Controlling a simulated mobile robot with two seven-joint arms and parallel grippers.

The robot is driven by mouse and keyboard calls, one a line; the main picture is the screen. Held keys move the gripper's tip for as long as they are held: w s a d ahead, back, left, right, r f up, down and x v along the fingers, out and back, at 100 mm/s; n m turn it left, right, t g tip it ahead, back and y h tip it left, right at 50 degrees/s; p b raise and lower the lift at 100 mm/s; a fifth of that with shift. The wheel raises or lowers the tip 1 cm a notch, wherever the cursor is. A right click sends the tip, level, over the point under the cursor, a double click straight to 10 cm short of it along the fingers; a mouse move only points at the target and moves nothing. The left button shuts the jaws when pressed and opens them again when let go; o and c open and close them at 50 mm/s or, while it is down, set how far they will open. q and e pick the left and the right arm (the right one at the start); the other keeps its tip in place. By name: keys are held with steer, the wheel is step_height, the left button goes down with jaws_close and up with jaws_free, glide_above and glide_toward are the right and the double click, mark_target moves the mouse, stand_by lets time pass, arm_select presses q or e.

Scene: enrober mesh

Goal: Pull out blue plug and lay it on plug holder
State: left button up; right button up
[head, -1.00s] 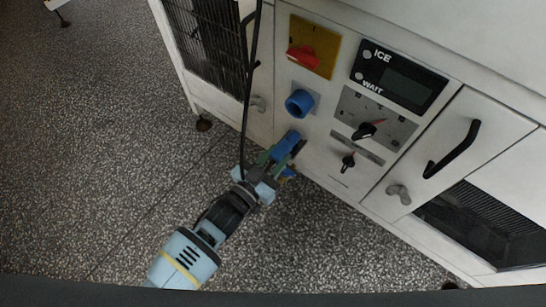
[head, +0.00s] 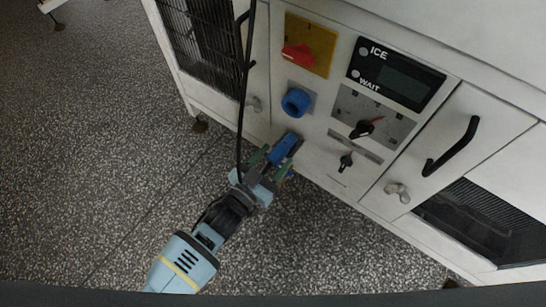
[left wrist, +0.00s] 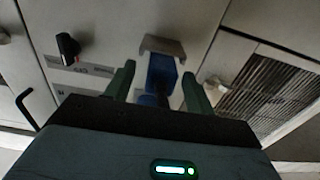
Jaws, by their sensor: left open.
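The blue plug (head: 285,147) is in front of the machine's lower panel, below the round blue socket (head: 296,101), and apart from it. In the left wrist view the plug (left wrist: 161,72) lies at a grey metal bracket (left wrist: 163,46), which looks like the plug holder. I cannot tell whether the plug's full weight rests on it. My left gripper (head: 273,165) is open, with its green fingers (left wrist: 158,88) on either side of the plug and gaps showing beside it. The holder is mostly hidden in the head view. My right gripper is not in view.
A black cable (head: 246,80) hangs down to the left gripper. The white machine carries a red switch (head: 298,52), black knobs (head: 361,130), a door handle (head: 452,147) and a grille (head: 195,45). The speckled floor (head: 90,150) at left is clear.

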arm_select(q)
steer(key=p+v, duration=0.2)
steer(key=v, duration=0.4)
steer(key=shift+s+a+r, duration=0.15)
steer(key=shift+s+a, duration=0.4)
steer(key=shift+s, duration=0.1)
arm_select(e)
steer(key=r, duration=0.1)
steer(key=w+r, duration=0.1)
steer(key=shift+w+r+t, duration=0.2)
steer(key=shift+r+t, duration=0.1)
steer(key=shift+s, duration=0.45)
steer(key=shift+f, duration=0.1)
